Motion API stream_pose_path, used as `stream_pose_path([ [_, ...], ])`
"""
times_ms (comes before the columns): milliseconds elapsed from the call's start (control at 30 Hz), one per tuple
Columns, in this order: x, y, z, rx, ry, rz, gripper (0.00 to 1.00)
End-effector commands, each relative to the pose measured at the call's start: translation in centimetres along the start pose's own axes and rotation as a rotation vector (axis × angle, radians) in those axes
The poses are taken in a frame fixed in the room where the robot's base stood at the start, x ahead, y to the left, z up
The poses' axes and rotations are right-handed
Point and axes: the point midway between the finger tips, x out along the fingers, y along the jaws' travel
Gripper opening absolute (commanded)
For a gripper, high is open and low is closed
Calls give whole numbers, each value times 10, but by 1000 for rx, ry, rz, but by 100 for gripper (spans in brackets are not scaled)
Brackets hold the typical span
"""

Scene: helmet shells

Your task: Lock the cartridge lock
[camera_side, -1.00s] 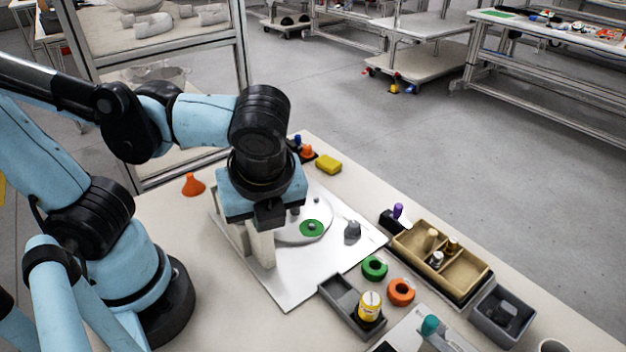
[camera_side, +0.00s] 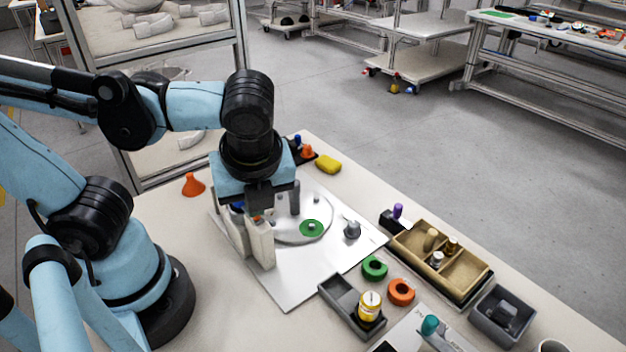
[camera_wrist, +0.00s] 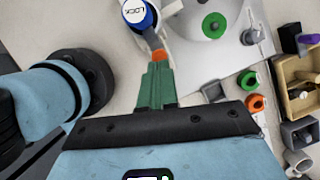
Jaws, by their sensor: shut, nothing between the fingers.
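The cartridge lock (camera_wrist: 137,12) has a white cap marked "LOCK" with a blue collar, at the top edge of the wrist view and cut off there. An orange tip (camera_wrist: 159,55) sticks out from it toward my gripper. My gripper (camera_wrist: 156,66) is shut and empty, its green fingers ending at or very near the orange tip; I cannot tell whether they touch. In the side view my gripper's body hides most of the lock; a bit of blue (camera_side: 238,206) shows below it.
A metal plate (camera_side: 290,287) carries a round disc with a green ring (camera_side: 312,228) and a grey knob (camera_side: 352,230). Green (camera_side: 375,267) and orange (camera_side: 401,291) rings, a grey tray (camera_side: 340,292) and a tan box (camera_side: 467,268) stand to the right. An orange cone (camera_side: 193,185) stands left.

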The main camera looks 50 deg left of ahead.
Motion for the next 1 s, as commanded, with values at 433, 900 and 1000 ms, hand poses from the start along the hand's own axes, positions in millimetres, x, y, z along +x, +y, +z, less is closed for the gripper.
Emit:
stream_pose_path([
  [433,-1,2,-9,-5,-13,3,0],
  [900,-62,0,-38,1,-3,-1,0],
  [1000,-79,0,-38,1,-2,-1,0],
])
